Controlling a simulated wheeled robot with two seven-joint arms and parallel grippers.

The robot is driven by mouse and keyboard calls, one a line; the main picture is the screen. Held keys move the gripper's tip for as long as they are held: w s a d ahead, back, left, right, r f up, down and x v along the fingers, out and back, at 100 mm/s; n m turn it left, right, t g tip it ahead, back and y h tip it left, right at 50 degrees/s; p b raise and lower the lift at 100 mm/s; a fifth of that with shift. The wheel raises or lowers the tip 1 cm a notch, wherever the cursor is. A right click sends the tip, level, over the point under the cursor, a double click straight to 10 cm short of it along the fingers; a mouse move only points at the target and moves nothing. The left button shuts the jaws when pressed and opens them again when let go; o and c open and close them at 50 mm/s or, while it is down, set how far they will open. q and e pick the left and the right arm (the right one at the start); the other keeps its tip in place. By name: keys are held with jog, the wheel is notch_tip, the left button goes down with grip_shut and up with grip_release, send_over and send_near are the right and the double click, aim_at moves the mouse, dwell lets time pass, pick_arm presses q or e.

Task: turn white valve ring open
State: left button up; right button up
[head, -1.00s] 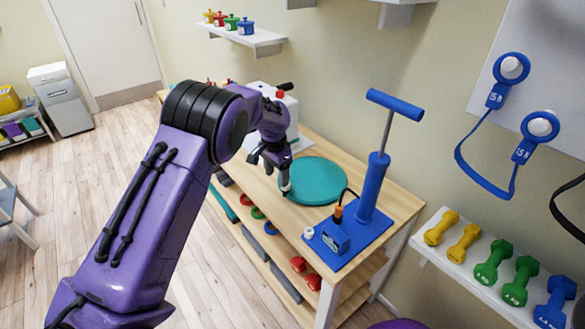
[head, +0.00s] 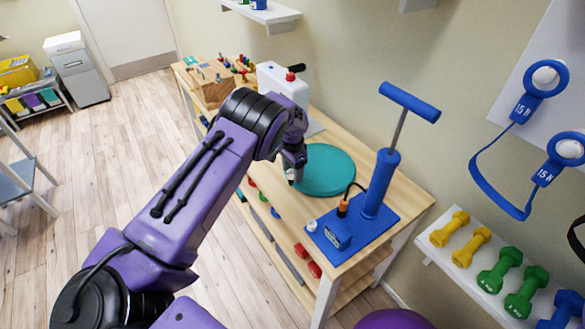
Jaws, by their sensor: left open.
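The blue hand pump stands upright on a blue base plate (head: 372,238) on the wooden bench, with a T-handle (head: 409,102) on top. A small white ring-like piece (head: 311,226) sits at the plate's near left corner; I take it for the valve ring, and its setting is too small to read. A blue gauge box (head: 337,234) is beside it. My left gripper (head: 292,176) is open and points down by the left edge of a teal disc, up and left of the white piece and apart from it. The fingertips are small and partly hidden. My right gripper is out of view.
The teal disc (head: 325,170) lies flat on the bench behind the pump. A white device (head: 284,84) and a wooden peg box (head: 211,88) stand farther back. A dumbbell shelf (head: 486,281) is at the right.

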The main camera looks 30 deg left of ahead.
pick_arm(q)
jog(key=shift+s+r, duration=0.25)
jog(key=shift+s, duration=0.05)
jog(key=c, duration=1)
jog(key=shift+c, duration=0.2)
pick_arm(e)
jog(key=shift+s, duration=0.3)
pick_arm(q)
jog(key=shift+n, duration=0.3)
jog(key=n, duration=0.3)
jog(key=shift+d+n, duration=0.1)
jog(key=shift+n, duration=1.9)
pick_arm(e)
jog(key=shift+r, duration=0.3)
pick_arm(q)
jog(key=shift+w, duration=0.1)
